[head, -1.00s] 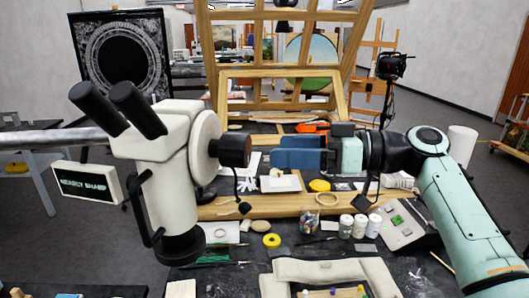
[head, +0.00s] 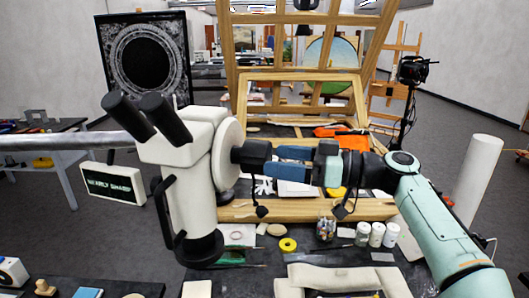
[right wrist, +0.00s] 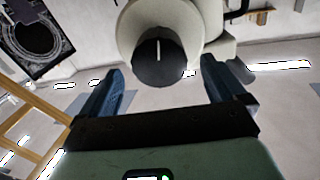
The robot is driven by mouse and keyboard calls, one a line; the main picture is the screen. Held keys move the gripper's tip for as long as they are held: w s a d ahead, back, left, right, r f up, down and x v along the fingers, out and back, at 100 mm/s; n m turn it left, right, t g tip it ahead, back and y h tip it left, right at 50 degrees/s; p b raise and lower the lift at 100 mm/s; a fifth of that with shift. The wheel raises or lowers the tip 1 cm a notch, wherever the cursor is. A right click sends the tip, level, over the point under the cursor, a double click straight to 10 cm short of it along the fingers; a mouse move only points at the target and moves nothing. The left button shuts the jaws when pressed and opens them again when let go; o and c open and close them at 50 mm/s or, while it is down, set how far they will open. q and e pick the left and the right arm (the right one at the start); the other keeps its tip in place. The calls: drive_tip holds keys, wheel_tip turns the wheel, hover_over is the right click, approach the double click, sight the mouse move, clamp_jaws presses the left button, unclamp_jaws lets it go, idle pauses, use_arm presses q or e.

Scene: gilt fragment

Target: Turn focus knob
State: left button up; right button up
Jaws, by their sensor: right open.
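The white microscope (head: 202,165) with two black eyepieces stands at centre left. Its black focus knob (head: 251,157) faces right, and in the right wrist view the knob (right wrist: 160,64) shows a white line pointing up. My right gripper (head: 278,161) has two blue fingers pointing left at the knob, with their tips close to it. In the right wrist view the fingers are spread wide, one on each side of the knob, with gaps between; nothing is gripped. A sign (head: 112,185) beside the microscope reads "NEARLY SHARP". My left gripper is not in view.
A grey bar (head: 60,142) runs behind the microscope. A wooden easel (head: 236,90) stands behind. White jars (head: 376,234), yellow tape (head: 288,244) and a pale padded rest (head: 340,279) lie on the dark bench below my right arm.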

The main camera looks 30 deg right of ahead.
sight(269, 158)
drive_tip(key=p+x, duration=0.1)
drive_tip(key=x, duration=0.3)
drive_tip(key=shift+w+a, duration=0.1)
drive_tip(key=shift+w, duration=0.05)
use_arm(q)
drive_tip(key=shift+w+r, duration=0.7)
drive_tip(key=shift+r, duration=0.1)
use_arm(e)
drive_tip(key=c, duration=1)
drive_tip(key=shift+m+b, duration=0.3)
drive_tip(key=shift+m, duration=0.5)
drive_tip(key=shift+c, duration=0.2)
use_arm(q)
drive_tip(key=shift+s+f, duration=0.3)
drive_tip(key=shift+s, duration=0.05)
use_arm(e)
drive_tip(key=shift+m, duration=0.6)
drive_tip(key=o, duration=1)
drive_tip(key=shift+o, duration=0.2)
